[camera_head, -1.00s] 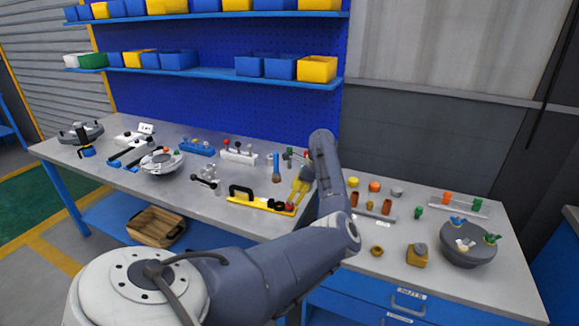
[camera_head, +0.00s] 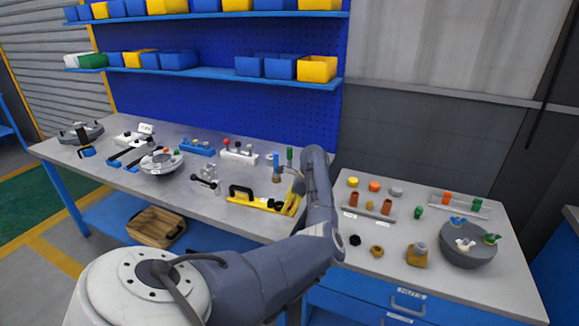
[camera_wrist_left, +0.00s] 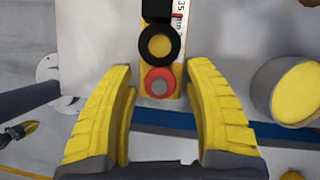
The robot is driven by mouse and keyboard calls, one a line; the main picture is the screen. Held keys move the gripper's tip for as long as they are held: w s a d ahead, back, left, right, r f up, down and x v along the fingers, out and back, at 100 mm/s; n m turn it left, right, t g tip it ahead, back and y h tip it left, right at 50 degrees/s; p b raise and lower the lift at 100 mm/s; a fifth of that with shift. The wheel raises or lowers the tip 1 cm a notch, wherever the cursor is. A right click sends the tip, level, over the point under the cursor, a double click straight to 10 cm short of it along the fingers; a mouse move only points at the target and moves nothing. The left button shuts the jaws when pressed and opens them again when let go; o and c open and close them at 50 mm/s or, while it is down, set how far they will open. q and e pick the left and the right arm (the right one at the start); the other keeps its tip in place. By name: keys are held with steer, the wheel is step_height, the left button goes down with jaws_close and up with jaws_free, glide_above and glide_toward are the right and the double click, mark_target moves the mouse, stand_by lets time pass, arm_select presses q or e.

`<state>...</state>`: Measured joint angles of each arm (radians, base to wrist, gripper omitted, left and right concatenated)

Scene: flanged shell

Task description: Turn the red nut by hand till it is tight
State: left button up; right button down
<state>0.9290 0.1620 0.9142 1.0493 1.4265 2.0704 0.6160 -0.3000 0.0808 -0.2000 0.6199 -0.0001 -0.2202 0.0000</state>
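The red nut (camera_wrist_left: 158,81) shows in the left wrist view as a red ring around a grey stud. It sits on a yellow plate (camera_wrist_left: 176,63), just below a black ring (camera_wrist_left: 159,43). My left gripper (camera_wrist_left: 159,78) is open, its yellow fingers apart on either side of the red nut; I see no contact. In the head view the yellow plate with a black handle (camera_head: 241,192) lies near the front edge of the left bench. My arm covers its right end there, so the nut is hard to make out. My right gripper is not in view.
A yellow-topped cylinder (camera_wrist_left: 292,90) stands right of the fingers in the wrist view. A white block with knobs (camera_head: 239,157) is behind the plate. The right bench holds a grey bowl (camera_head: 467,247), a brass block (camera_head: 417,254) and several small parts.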

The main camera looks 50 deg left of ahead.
arm_select(q)
jaws_close()
steer(key=shift+m, duration=0.6)
stand_by(0.6)
steer(key=shift+m+t+y, duration=0.4)
steer(key=shift+m+t, duration=0.5)
steer(key=shift+m, duration=1.2)
steer(key=shift+m+t, duration=0.7)
steer(key=shift+m, duration=1.1)
steer(key=shift+m+t, duration=0.4)
steer(key=shift+m, duration=0.5)
steer(key=shift+o, duration=0.5)
jaws_free()
steer(key=v, duration=1.2)
steer(key=shift+r, duration=0.1)
